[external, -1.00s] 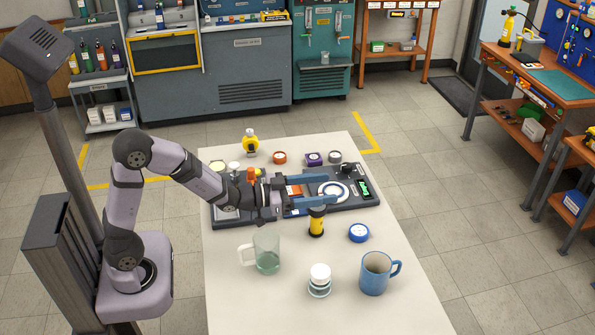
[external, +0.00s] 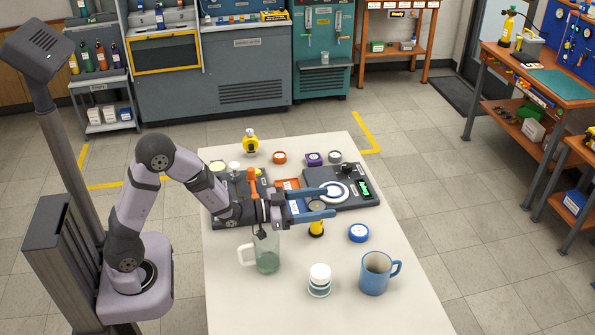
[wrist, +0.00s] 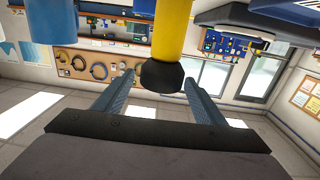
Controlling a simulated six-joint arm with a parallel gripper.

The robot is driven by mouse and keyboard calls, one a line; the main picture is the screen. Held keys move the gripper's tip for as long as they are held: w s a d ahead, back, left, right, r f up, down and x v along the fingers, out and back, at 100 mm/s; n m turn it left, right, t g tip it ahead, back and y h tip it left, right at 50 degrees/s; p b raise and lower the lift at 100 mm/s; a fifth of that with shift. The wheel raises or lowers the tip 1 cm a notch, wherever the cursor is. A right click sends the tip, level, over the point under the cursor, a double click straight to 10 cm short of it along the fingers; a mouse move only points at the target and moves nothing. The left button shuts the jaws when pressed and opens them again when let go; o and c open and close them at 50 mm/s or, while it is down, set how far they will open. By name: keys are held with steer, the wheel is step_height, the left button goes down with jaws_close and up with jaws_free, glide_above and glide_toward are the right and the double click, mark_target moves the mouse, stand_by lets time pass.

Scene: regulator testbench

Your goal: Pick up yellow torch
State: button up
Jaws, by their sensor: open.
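The yellow torch (external: 316,229) stands upright on the white table, in front of the dark testbench panel. Its upper part is partly hidden by a blue finger in the external view. In the wrist view the torch (wrist: 173,40) appears upside down, its yellow body coming from the top edge and its black end pointing down. My gripper (external: 331,202) is open, its two blue fingers level with the torch's top. In the wrist view the black end shows between the spread fingers (wrist: 157,85) of my gripper, with a gap visible on each side.
The dark testbench panel (external: 355,202) lies close behind the torch. A blue round item (external: 359,233) is to its right.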

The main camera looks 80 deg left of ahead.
steer(key=shift+f, duration=0.85)
steer(key=w, duration=0.3)
steer(key=shift+f, duration=0.1)
jaws_close()
